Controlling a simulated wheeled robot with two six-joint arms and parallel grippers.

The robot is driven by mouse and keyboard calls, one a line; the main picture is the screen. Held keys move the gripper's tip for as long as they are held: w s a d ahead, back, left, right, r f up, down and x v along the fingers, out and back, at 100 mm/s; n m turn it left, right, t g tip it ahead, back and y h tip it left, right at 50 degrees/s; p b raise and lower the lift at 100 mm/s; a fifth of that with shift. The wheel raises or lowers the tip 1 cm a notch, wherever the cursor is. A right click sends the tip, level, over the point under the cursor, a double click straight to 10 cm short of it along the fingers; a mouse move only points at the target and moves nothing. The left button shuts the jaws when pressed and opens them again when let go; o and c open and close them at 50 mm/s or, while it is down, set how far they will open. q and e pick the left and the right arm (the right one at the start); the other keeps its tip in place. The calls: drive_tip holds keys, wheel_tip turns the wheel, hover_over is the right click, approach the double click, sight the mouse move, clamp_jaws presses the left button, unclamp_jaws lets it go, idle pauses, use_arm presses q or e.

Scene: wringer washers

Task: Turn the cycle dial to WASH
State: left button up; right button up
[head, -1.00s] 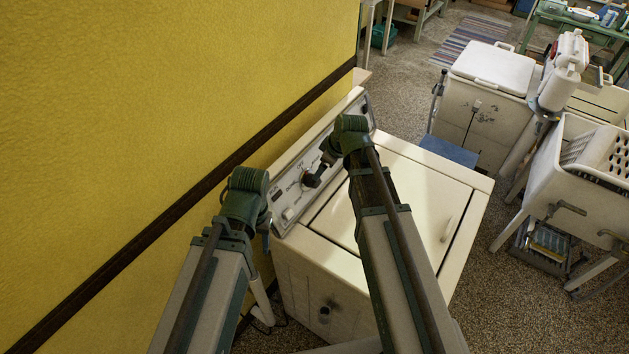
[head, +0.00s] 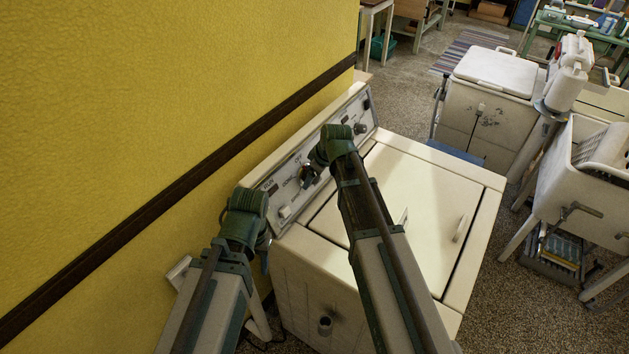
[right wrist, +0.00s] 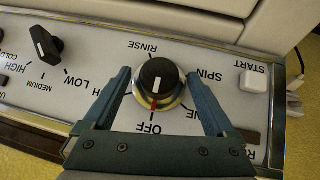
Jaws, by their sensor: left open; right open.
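The cycle dial (right wrist: 157,82) is a black knob with a metallic skirt on the washer's control panel (right wrist: 95,75). In the right wrist view the lettering is upside down, with RINSE, SPIN and OFF readable. The dial's red mark points to OFF. A label ending in H is mostly hidden behind a finger. My right gripper (right wrist: 157,76) is open, its fingers on either side of the dial; contact cannot be told. In the head view its wrist partly covers the dial. My left gripper (head: 265,260) is open and empty beside the panel's near end.
A white START button (right wrist: 254,81) and a black temperature knob (right wrist: 45,44) flank the dial. The white machine's lid (head: 415,205) is shut. A yellow wall (head: 150,90) stands close behind the panel. Other washers (head: 490,95) stand to the right across open floor.

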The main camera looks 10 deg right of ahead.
drive_tip(key=shift+c, duration=0.2)
drive_tip(key=c, duration=1.3)
drive_tip(key=shift+c, duration=0.2)
drive_tip(key=shift+w, duration=0.1)
drive_tip(key=shift+w+d+m+g+y, duration=0.15)
drive_tip(key=shift+m+g+y, duration=0.45)
drive_tip(key=shift+m, duration=0.1)
drive_tip(key=shift+w+d+f+m+g+y, duration=0.1)
drive_tip(key=shift+d+m+g+y, duration=0.05)
drive_tip(key=shift+m+g+y, duration=0.55)
drive_tip(key=shift+d+f+m+g+y+b, duration=0.15)
drive_tip(key=shift+m+g+y+b, duration=0.55)
drive_tip(key=shift+m+y+b, duration=0.35)
drive_tip(key=shift+m+g+y+b, duration=0.4)
drive_tip(key=shift+m+y+b, duration=0.55)
drive_tip(key=shift+y+b, duration=0.25)
